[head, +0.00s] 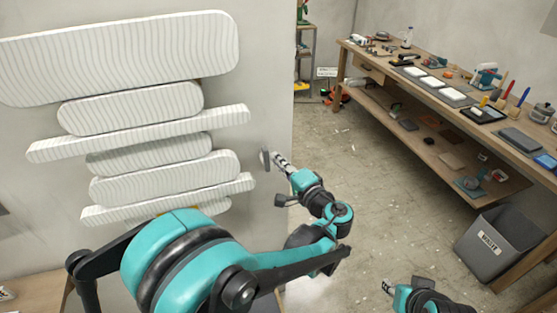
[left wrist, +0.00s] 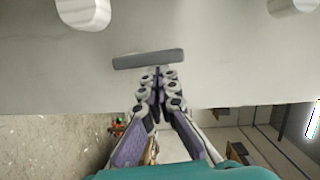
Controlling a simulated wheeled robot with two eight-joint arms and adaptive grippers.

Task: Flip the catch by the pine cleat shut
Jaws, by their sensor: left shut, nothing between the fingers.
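A small grey bar (head: 265,159), which may be the catch, sits at the right edge of the wall panel in the head view. In the left wrist view the grey bar (left wrist: 148,59) lies across the panel just beyond my fingertips. My left gripper (head: 274,157) is shut and empty, its tips close to the bar; I cannot tell if they touch. It also shows in the left wrist view (left wrist: 158,72). My right gripper (head: 387,286) is low at the bottom right, small and partly cut off. I cannot make out a pine cleat.
White ribbed slabs (head: 130,55) stand out from the wall panel (head: 265,80) left of the left gripper. A workbench (head: 400,75) with tools and trays runs along the right, with a grey waste bin (head: 490,250) below. The floor (head: 370,190) between is mostly open.

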